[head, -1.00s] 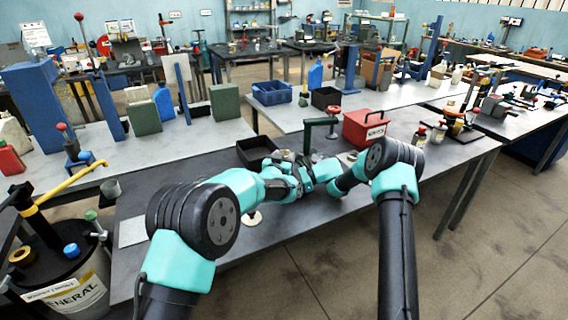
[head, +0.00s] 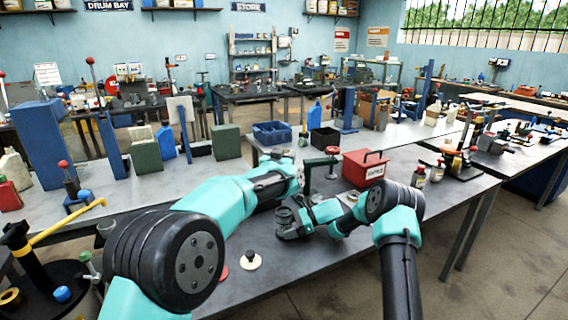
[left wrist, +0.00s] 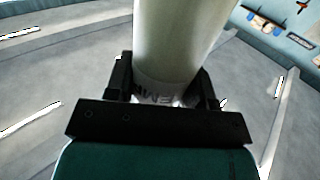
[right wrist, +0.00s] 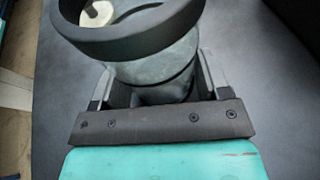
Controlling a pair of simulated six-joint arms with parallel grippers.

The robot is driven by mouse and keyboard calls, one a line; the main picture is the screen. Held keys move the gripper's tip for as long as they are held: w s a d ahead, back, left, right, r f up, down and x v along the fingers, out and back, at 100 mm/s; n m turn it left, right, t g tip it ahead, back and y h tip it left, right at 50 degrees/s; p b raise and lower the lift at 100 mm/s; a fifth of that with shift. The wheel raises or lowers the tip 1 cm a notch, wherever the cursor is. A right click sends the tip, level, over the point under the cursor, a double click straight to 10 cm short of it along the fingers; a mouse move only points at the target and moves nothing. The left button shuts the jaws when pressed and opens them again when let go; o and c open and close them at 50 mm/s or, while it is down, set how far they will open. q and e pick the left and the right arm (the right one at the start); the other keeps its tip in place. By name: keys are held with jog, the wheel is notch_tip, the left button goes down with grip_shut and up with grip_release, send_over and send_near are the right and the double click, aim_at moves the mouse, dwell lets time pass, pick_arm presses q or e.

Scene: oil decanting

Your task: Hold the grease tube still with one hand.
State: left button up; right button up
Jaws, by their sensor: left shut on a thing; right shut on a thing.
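My left gripper (head: 297,178) is shut on a pale cylinder with dark lettering, which I take to be the grease tube (left wrist: 182,40). In the left wrist view the tube's lower end sits between the fingers and its upper part runs out of the frame. My right gripper (head: 294,226) is shut on a grey round body with a wide dark ring (right wrist: 135,40) at its top. It holds this low over the grey bench, below the left gripper in the head view. The two grippers are apart. The held tube is hardly visible in the head view.
A red box (head: 364,170) and a green stand with a red knob (head: 332,151) are behind the grippers. Small bottles (head: 418,177) stand right of the box. A pale round piece (head: 251,260) lies on the bench (head: 330,270) in front, where the surface is mostly clear.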

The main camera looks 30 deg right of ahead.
dwell(0.3)
jog(key=o, duration=0.8)
jog(key=v, duration=1.2)
jog(key=shift+r, duration=0.1)
